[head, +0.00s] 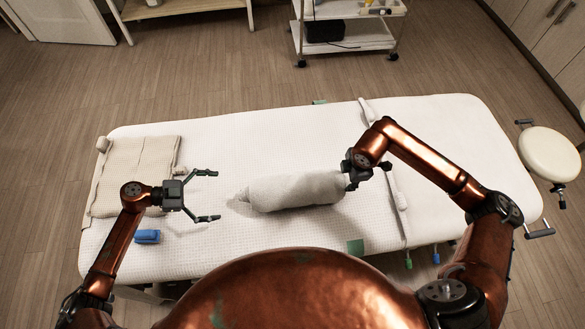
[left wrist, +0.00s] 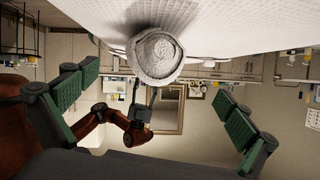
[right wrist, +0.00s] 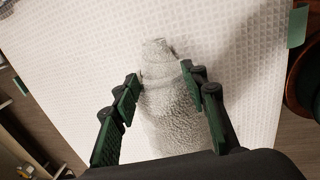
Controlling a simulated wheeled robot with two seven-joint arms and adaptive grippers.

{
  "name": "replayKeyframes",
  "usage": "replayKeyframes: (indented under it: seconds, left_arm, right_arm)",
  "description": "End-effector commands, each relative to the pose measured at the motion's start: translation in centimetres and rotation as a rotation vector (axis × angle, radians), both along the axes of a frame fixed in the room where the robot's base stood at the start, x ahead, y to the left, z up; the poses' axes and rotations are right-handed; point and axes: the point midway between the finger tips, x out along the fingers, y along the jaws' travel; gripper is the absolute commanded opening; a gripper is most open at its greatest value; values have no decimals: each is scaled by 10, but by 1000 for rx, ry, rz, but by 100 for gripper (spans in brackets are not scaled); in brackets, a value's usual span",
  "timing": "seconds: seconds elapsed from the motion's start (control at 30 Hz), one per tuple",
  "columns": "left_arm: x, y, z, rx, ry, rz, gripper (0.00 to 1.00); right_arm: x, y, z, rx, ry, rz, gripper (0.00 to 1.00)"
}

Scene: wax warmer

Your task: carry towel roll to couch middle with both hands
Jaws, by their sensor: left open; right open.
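The white towel roll (head: 295,191) lies lengthwise near the middle of the white couch (head: 300,130). My left gripper (head: 213,195) is open and empty, a little left of the roll's left end and apart from it. In the left wrist view the roll's round end (left wrist: 157,55) faces the open fingers (left wrist: 150,115). My right gripper (head: 354,175) is at the roll's right end. In the right wrist view its open fingers (right wrist: 165,90) stand on either side of the roll (right wrist: 172,110); whether they touch it I cannot tell.
A beige folded pillow (head: 130,178) lies at the couch's left end, with a small blue object (head: 147,236) below it. A round stool (head: 549,153) stands at the right, and a trolley (head: 347,35) stands behind on the floor.

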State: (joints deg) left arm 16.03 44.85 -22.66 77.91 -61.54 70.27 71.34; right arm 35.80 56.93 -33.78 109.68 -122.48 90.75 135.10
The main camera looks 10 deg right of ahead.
Motion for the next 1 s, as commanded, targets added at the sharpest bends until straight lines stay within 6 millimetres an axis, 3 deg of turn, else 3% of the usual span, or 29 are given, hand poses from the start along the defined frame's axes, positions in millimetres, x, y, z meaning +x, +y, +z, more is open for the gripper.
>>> replayKeyframes:
  seconds: [0.1, 0.33, 1.0]
  left_arm:
    - [0, 0, 0, 0, 0, 0, 100]
    - [0, 0, 0, 0, 0, 0, 100]
    - [0, 0, 0, 0, 0, 0, 100]
  right_arm:
    - [-4, 0, 24, -1, -3, 1, 40]
    - [-10, 0, 51, -1, 0, -1, 40]
    - [-11, 0, 56, 0, 1, 0, 40]
